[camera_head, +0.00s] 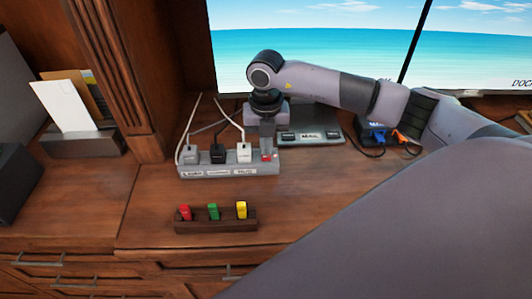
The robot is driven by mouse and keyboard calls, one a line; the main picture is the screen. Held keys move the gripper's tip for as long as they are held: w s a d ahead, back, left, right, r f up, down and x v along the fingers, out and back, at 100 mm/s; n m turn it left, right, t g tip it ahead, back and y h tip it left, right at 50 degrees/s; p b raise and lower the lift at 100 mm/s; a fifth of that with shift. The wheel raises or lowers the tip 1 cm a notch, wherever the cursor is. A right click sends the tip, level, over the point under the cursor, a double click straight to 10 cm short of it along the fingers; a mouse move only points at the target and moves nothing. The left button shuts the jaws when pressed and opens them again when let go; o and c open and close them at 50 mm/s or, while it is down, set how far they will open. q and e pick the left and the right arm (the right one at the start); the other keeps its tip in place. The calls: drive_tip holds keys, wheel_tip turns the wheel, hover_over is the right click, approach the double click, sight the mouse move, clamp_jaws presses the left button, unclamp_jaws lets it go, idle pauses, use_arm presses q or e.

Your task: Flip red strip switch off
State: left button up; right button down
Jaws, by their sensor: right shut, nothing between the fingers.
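A grey power strip (215,171) lies on the wooden desk with several plugs in it. Its red switch (267,157) is at the right end of the strip. I cannot tell whether the switch is on or off. My right gripper (267,150) points down right over the red switch, shut and empty, its fingertips at or just above it. I cannot tell whether they touch. My left gripper is not in view.
A dark wooden holder (216,225) with red, green and yellow pieces stands in front of the strip. A monitor (330,50) stands at the back. A letter holder (84,143) is at left.

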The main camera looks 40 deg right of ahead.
drive_tip(key=shift+f+b, duration=0.7)
drive_tip(key=shift+f, duration=0.3)
idle(0.7)
drive_tip(key=shift+r+p, duration=2.7)
drive_tip(key=shift+r, duration=0.85)
drive_tip(key=shift+s+f, duration=0.1)
